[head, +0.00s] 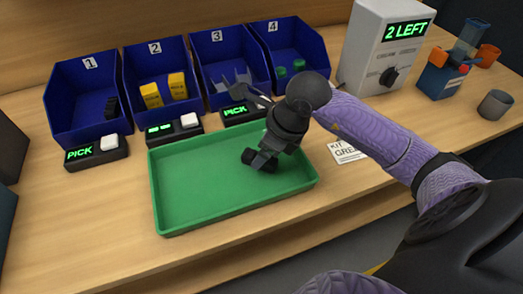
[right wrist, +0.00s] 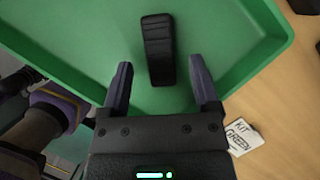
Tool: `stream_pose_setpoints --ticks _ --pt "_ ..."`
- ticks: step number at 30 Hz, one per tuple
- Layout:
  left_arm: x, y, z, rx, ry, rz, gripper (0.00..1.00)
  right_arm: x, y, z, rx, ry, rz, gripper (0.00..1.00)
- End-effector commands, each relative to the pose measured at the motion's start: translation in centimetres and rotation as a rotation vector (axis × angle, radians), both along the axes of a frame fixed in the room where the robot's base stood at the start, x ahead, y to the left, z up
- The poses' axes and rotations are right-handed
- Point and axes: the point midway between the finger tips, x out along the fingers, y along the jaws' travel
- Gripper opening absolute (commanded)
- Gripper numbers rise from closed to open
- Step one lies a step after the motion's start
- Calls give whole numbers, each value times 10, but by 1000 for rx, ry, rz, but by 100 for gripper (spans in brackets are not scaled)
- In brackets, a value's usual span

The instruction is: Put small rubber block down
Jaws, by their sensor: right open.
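A small black ribbed rubber block (right wrist: 158,50) lies on the floor of the green tray (right wrist: 75,40) in the right wrist view. My right gripper (right wrist: 160,85) is open, with one finger on each side of the block's near end and a gap on both sides. In the head view, my right gripper (head: 262,162) is low over the right part of the green tray (head: 160,200), and it is hard to tell the block from the dark fingers there. My left gripper is in neither view.
Blue bins stand behind the tray; bin 1 (head: 70,90) holds black pieces, bin 2 (head: 140,65) yellow ones. A grey box reading "2 LEFT" (head: 375,50) stands at the back right. A white kit card (head: 345,152) lies right of the tray. The tray's left half is clear.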

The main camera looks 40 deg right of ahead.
Motion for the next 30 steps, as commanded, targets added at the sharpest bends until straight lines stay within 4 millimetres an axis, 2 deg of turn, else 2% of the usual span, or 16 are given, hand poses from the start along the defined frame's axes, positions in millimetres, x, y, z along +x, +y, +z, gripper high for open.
stream_pose_setpoints --ticks 1,3,9,13,20,30 --pt "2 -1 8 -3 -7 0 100 -4 -4 18 -4 -5 0 79" --pt "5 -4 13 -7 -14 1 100 -11 -8 38 -6 -4 -1 79" --pt "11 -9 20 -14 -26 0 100 -27 -17 78 -3 -2 -1 79" --pt "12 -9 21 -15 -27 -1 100 -31 -19 89 -1 -1 -2 79" --pt "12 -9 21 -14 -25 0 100 -32 -19 90 0 0 -1 79" --pt "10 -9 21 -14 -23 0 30 -31 -19 89 0 0 -1 79"
